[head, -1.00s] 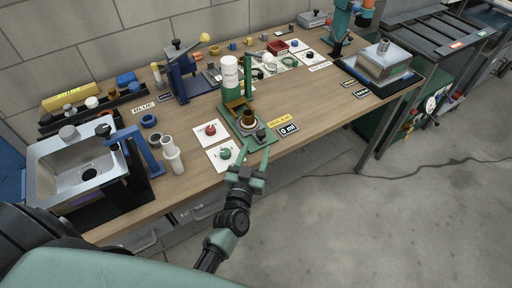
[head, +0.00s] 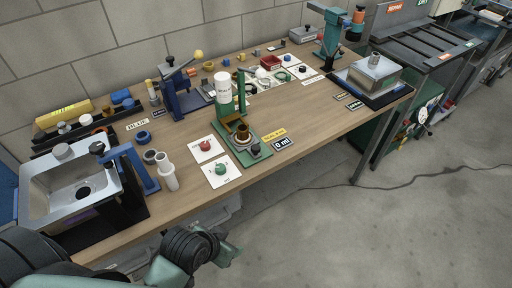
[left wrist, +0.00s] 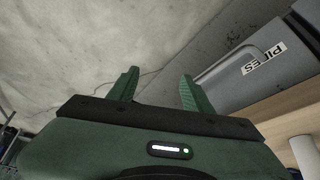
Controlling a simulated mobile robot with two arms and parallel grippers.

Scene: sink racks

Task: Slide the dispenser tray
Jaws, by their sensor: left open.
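The green dispenser (head: 240,106) stands near the front edge of the workbench in the head view, with a white bottle (head: 222,86) on it. Its green tray (head: 240,151) lies at the base, with a brown cup (head: 242,132) on it and a dark knob (head: 255,150) at its front end. A "0 ml" sign (head: 283,142) is beside it. My left gripper (head: 231,254) is below and in front of the bench edge, apart from the tray. In the left wrist view my left gripper (left wrist: 158,82) is open with nothing between its fingers. My right gripper is not in view.
Two cards with a red knob (head: 205,146) and a green knob (head: 220,169) lie left of the tray. White pipes (head: 168,172) and a metal sink (head: 45,182) are further left. A grey drawer labelled "PIPES" (left wrist: 240,72) is under the bench. The floor in front is clear.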

